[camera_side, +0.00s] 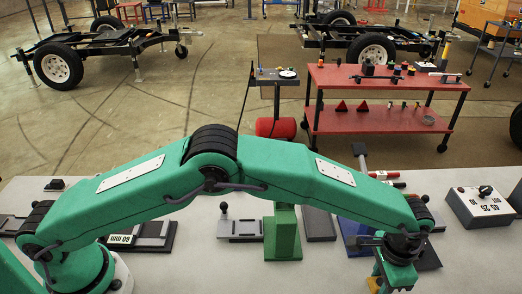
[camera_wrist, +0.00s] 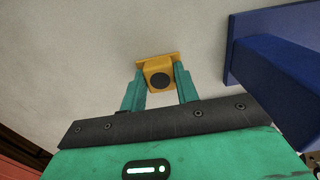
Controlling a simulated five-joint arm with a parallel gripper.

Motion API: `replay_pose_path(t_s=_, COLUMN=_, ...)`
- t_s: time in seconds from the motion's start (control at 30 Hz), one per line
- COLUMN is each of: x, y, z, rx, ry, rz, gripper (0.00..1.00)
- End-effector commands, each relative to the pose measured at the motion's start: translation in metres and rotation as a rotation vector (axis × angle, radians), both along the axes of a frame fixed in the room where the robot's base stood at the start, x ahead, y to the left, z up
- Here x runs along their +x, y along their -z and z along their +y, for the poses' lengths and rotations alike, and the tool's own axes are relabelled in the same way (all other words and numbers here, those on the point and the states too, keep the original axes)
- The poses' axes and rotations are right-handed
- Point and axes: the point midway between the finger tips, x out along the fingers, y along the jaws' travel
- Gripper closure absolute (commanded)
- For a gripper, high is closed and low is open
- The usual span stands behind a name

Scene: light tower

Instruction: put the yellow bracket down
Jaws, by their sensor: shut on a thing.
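The yellow bracket (camera_wrist: 150,66) is between the two teal fingers of my gripper (camera_wrist: 159,72) in the wrist view. It has a flat plate and a dark round hole facing the camera. My gripper is shut on it. In the side view the gripper (camera_side: 393,278) is low over the front right of the light table (camera_side: 330,275), and yellow parts of the bracket (camera_side: 377,272) show at its fingers. The lower end is cut off by the picture edge. I cannot tell whether the bracket touches the table.
A blue stand (camera_wrist: 282,70) is close on the right in the wrist view; blue also shows behind my arm in the side view (camera_side: 353,234). A green post (camera_side: 284,236) stands left of it. A white control box (camera_side: 487,207) is at right. Table left of the bracket is bare.

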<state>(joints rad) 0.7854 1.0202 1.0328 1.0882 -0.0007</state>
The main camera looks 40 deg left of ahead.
Motion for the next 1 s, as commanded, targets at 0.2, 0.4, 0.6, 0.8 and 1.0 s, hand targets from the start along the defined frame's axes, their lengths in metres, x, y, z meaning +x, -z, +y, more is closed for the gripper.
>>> replay_pose_path(t_s=0.2, x=0.0, y=0.002, z=0.0, rx=0.001, ry=0.0, rz=0.001, gripper=0.48)
replay_pose_path(t_s=0.4, x=0.0, y=0.002, z=0.0, rx=0.001, ry=0.0, rz=0.001, gripper=0.48)
replay_pose_path(t_s=0.6, x=0.0, y=-0.001, z=0.0, rx=0.0, ry=0.0, rz=0.0, gripper=0.48)
replay_pose_path(t_s=0.8, x=0.0, y=-0.014, z=0.0, rx=-0.001, ry=0.0, rz=-0.001, gripper=0.48)
replay_pose_path(t_s=1.0, x=0.001, y=-0.042, z=-0.001, rx=-0.002, ry=0.0, rz=-0.002, gripper=0.48)
